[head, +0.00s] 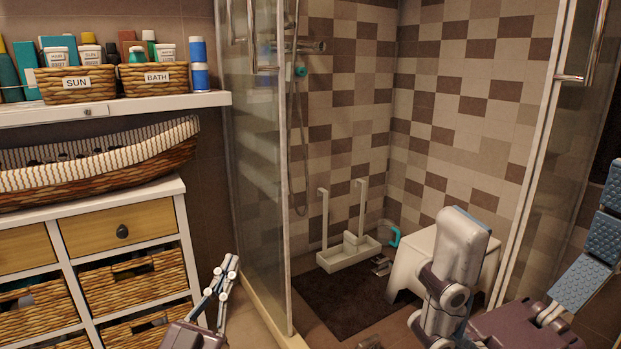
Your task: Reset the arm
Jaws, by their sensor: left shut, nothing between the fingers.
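My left gripper (229,264) shows at the bottom, in front of the glass shower panel and right of the wicker drawer unit. Its slim fingers point up, close together, with nothing between them. My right gripper (540,200) is large and close at the lower right. Its two blue-padded fingers stand wide apart above a purple palm, and I see nothing held between them. Its left finger covers part of a white stool (409,263) in the shower.
The wicker drawer unit (119,229) stands at the left under a white shelf (133,107) with labelled baskets and bottles. The glass panel (259,180) edges the shower. A white caddy (335,261) and dark mat (330,305) lie on its floor. A glass door (560,180) is at right.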

